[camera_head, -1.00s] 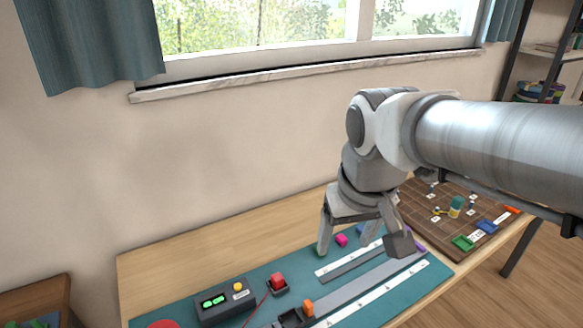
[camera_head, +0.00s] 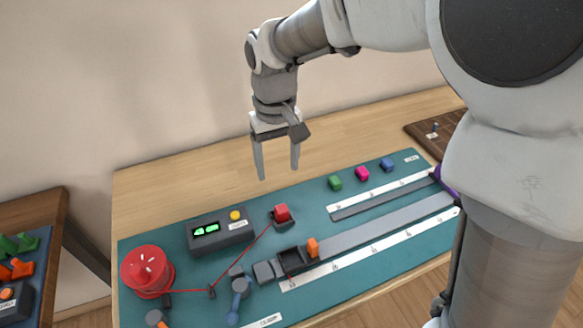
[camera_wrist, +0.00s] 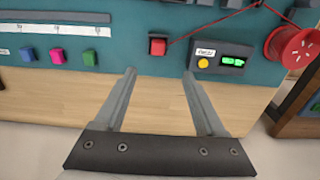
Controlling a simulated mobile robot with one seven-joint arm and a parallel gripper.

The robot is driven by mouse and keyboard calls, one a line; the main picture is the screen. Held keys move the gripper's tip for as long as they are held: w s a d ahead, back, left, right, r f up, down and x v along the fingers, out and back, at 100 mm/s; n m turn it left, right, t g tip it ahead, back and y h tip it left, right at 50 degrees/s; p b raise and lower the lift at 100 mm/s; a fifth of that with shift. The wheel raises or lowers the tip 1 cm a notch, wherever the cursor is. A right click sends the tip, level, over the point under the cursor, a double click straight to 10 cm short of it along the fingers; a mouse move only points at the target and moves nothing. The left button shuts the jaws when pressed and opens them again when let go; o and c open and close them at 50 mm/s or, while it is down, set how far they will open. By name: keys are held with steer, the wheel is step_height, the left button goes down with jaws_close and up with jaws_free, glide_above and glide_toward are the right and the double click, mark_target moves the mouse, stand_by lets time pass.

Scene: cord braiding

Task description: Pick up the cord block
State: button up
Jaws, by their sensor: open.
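The cord block is most likely the red block (camera_head: 281,212), which sits in a small dark holder (camera_head: 284,224) on the teal mat. A red cord (camera_head: 243,258) runs from near it down to a small dark post. In the wrist view the red block (camera_wrist: 157,46) is beyond the fingertips, roughly centred between them. My gripper (camera_head: 279,174) is open and empty, pointing down above the table, behind the block in the head view. Both fingers (camera_wrist: 159,73) show apart in the wrist view, with nothing between them.
A grey box with green displays and a yellow button (camera_head: 221,231) stands left of the block, then a red spool (camera_head: 147,271). Green (camera_head: 335,183), pink (camera_head: 362,173) and blue (camera_head: 387,164) cubes lie right. An orange block (camera_head: 312,247) sits on the rail.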

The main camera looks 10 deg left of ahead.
steer(key=b, duration=0.2)
glide_above(282, 209)
steer(key=f, duration=0.8)
steer(key=shift+s+a+f, duration=0.15)
steer(key=shift+a+f, duration=0.05)
steer(key=shift+f, duration=0.2)
steer(key=shift+w+d+f+b, duration=0.1)
steer(key=shift+f+b, duration=0.1)
steer(key=shift+f, duration=1.35)
steer(key=shift+w+d+f+b, duration=0.1)
steer(key=shift+f+b, duration=0.1)
steer(key=shift+f, duration=1.3)
jaws_close()
